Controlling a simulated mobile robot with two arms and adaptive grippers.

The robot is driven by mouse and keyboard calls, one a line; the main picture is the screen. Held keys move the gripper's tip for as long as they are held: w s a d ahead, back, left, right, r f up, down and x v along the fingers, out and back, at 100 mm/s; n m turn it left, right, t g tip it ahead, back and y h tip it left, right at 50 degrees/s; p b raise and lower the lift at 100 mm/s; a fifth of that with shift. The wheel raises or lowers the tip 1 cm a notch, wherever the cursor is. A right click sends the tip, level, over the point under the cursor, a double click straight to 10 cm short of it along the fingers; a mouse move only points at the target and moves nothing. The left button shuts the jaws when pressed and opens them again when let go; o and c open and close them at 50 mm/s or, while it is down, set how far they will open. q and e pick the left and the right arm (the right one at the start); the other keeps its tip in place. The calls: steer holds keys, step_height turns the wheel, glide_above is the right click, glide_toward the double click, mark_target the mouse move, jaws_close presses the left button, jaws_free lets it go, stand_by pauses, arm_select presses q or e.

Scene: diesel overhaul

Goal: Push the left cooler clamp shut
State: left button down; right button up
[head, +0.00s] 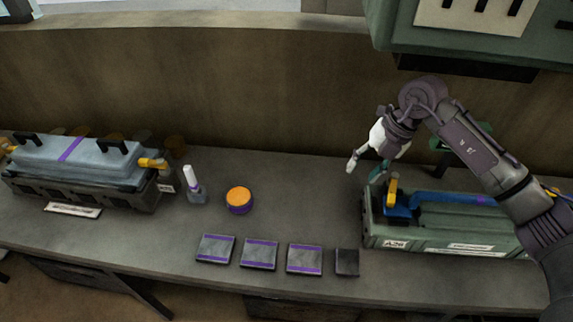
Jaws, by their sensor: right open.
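A green long case (450,237), marked A26, stands at the right of the bench. A blue bar with a purple band (450,198) lies along its top. At its left end an upright yellow lever (393,190) stands on a blue block, which looks like the left clamp. A yellow part (553,191) shows at its right end, mostly behind my arm. My right gripper (364,170) is open and empty, just left of and above the yellow lever, apparently apart from it. My left gripper is not in view.
A grey-blue lidded unit (85,160) with yellow end clamps (152,163) stands at left. Between are a white-topped bottle (194,187), an orange-topped round tin (239,199) and a front row of dark plates (259,254). A green overhead housing (400,35) hangs upper right.

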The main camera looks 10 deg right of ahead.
steer(key=s+a+r+t+y, duration=0.1)
steer(key=a+r+y, duration=0.1)
steer(key=a+y, duration=0.3)
steer(key=s+a+r+t+y, duration=0.1)
steer(key=a+r+y, duration=0.2)
steer(key=a, duration=1)
steer(key=y, duration=0.2)
steer(key=shift+n+y, duration=0.3)
